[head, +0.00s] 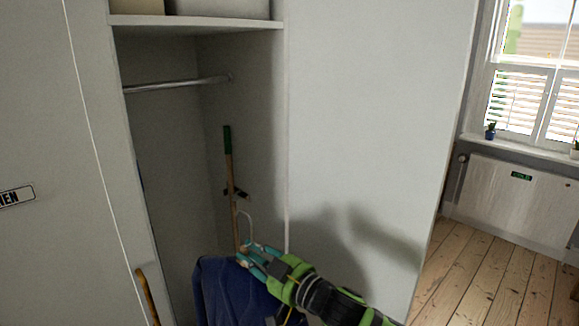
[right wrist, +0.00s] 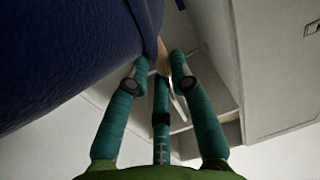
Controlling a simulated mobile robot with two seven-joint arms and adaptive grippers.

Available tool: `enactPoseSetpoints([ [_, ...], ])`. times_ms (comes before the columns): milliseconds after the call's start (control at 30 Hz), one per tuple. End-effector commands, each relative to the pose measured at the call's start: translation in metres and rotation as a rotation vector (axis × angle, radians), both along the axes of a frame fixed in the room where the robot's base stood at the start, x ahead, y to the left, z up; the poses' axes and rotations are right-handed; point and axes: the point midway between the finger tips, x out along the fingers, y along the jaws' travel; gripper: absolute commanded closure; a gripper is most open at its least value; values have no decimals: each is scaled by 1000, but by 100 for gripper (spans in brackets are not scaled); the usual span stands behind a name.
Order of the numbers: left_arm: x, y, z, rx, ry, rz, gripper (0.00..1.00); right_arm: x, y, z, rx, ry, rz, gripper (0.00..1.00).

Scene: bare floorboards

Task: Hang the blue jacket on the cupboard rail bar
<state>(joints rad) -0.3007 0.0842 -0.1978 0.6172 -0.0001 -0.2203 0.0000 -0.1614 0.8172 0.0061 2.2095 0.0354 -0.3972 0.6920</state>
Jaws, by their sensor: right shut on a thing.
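The blue jacket (head: 225,290) hangs at the bottom of the head view, in front of the open cupboard. It also fills the upper left of the right wrist view (right wrist: 60,60). My right gripper (head: 252,255) is shut at the jacket's top, on what looks like its wooden hanger (right wrist: 163,58). A thin pale hook (head: 246,214) rises just above the fingers. The metal rail bar (head: 175,86) runs across the cupboard under the shelf, well above and left of the gripper. The jacket's lower part is cut off. My left gripper is not in view.
The cupboard shelf (head: 195,22) bears boxes above the rail. A green-topped wooden stick (head: 230,175) stands inside, behind the gripper. Another wooden handle (head: 147,295) shows at lower left. A white panel (head: 375,120) borders the opening on the right. Space below the rail's left part looks free.

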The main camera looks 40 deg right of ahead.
Motion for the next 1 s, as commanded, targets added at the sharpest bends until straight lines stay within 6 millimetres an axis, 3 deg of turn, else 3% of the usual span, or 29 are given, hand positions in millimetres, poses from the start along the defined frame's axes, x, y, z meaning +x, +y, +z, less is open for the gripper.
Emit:
enactPoseSetpoints([
  [33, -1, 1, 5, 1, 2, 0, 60, 10, -14, 27, -20, -14, -10, 100],
  [200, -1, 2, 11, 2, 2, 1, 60, 29, -55, 97, -37, -16, -61, 100],
  [400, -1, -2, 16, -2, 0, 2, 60, 35, -92, 178, -54, -16, -134, 100],
  [500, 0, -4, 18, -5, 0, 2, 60, 34, -104, 208, -58, -12, -163, 100],
  [700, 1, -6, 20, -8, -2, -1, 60, 29, -116, 243, -62, -7, -197, 100],
  [1000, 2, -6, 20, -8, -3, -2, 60, 29, -118, 249, -61, -7, -203, 100],
])
